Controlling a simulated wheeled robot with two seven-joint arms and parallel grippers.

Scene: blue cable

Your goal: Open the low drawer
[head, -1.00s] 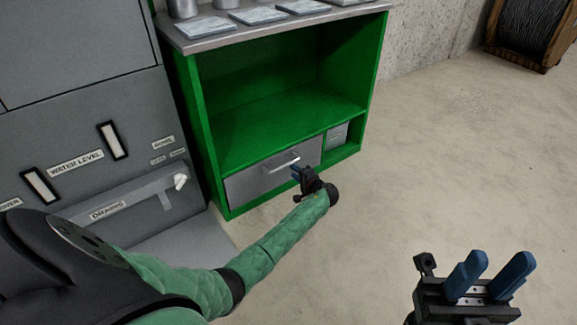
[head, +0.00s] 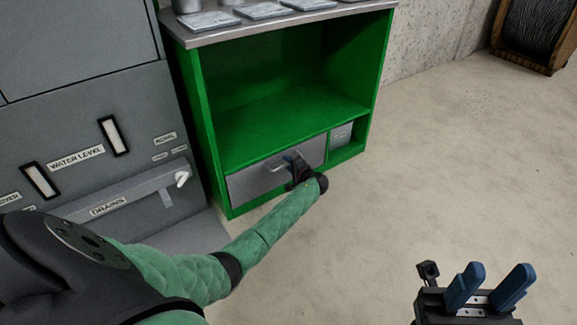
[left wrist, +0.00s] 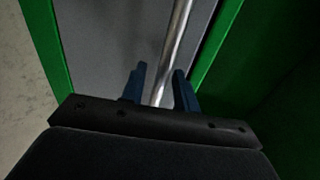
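The low drawer (head: 252,184) has a grey front with a silver bar handle (head: 276,168) and sits shut in the bottom of the green cabinet. My left gripper (head: 291,158) is at the right end of the handle. In the left wrist view, the blue fingertips (left wrist: 160,78) are apart, one on each side of the silver handle bar (left wrist: 178,35), with a gap showing beside the bar. The grey drawer front (left wrist: 105,35) lies behind it. My right gripper (head: 494,280) is open and empty over the floor at the lower right.
The green cabinet (head: 207,130) has an open shelf above the drawer and a small compartment with a grey item (head: 341,134) to its right. A grey machine (head: 80,120) stands close on the left. The floor (head: 430,180) before and right of the cabinet is clear.

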